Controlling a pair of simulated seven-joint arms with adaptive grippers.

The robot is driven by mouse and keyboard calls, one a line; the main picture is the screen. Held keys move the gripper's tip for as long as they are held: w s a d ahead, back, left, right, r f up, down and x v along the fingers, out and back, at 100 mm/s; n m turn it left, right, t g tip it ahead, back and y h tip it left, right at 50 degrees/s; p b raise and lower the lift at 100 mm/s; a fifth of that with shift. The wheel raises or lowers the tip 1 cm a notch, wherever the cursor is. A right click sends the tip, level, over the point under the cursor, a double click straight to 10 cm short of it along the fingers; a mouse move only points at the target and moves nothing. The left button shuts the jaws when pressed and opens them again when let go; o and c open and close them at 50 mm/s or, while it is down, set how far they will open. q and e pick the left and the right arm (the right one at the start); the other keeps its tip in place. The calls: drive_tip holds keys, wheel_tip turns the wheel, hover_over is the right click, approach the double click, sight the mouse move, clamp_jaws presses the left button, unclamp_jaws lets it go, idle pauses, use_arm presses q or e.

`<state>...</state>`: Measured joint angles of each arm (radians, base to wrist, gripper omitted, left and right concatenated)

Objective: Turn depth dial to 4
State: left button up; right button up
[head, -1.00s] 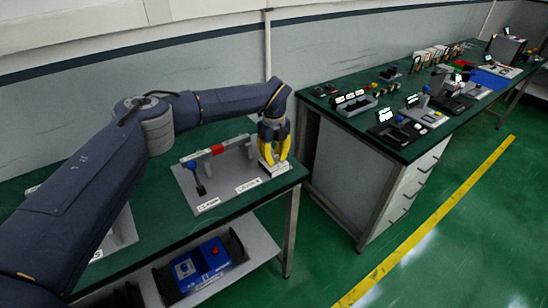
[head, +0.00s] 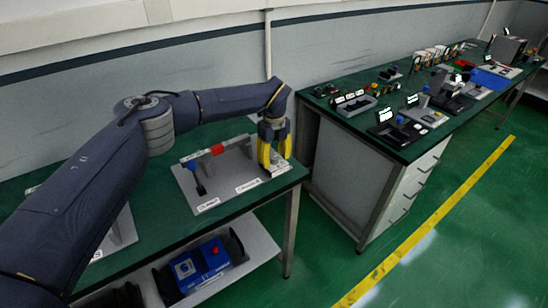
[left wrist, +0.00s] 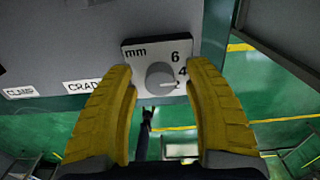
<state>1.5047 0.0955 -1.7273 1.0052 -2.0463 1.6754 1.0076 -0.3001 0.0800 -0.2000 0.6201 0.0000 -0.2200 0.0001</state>
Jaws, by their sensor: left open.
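The depth dial (left wrist: 160,77) is a round grey knob on a small plate marked "mm" (left wrist: 135,53), with 6, 4 and a partly hidden lower number along its right side. It lies between and just beyond the yellow fingertips of my left gripper (left wrist: 160,88) in the left wrist view. The fingers are spread apart, with one on each side of the dial, and look clear of it. In the head view the left gripper (head: 274,160) points down over the right end of the grey fixture plate (head: 212,201) and hides the dial.
A blue box (head: 203,265) sits on the shelf below. A second bench (head: 400,149) with several devices stands to the right. Green floor lies between.

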sight(274, 157)
use_arm(q)
wheel_tip(274, 157, up, 12)
idle(0.7)
